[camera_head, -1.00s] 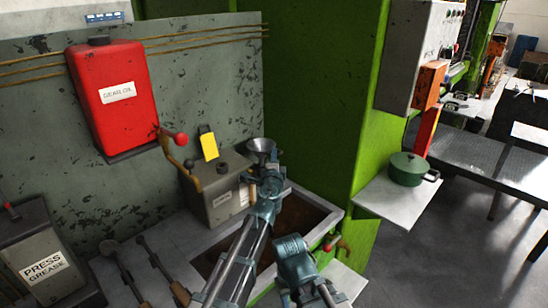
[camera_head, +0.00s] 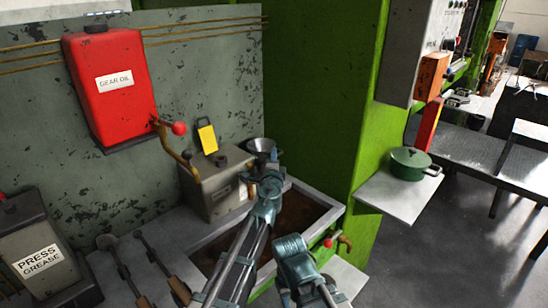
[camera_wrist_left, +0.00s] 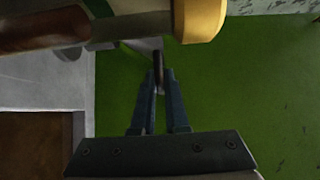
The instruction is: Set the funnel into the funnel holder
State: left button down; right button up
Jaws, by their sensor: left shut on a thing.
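The grey metal funnel (camera_head: 260,146) is in the head view, near the wall and right of a grey can, with its mouth facing up. My left gripper (camera_head: 268,175) is just below it and shut on it; the exact grip is hard to see. In the left wrist view the gripper's fingers (camera_wrist_left: 158,90) close together on a thin dark piece, with a grey part of the funnel (camera_wrist_left: 146,44) beyond. I cannot pick out the funnel holder for sure. My right arm shows at the bottom of the head view, but its fingertips do not.
A red gear oil tank (camera_head: 108,85) hangs on the wall with a red-knobbed lever (camera_head: 178,129). A grey can (camera_head: 218,188) stands just left of the funnel. A green pot (camera_head: 408,163) sits on a side shelf (camera_head: 398,198). A press grease box (camera_head: 40,245) is at left.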

pick_arm(q)
jog(key=shift+f, duration=0.2)
pick_arm(e)
jog(key=shift+f, duration=0.2)
pick_arm(q)
jog(key=c, duration=0.8)
grip_release()
jog(key=shift+c, duration=0.2)
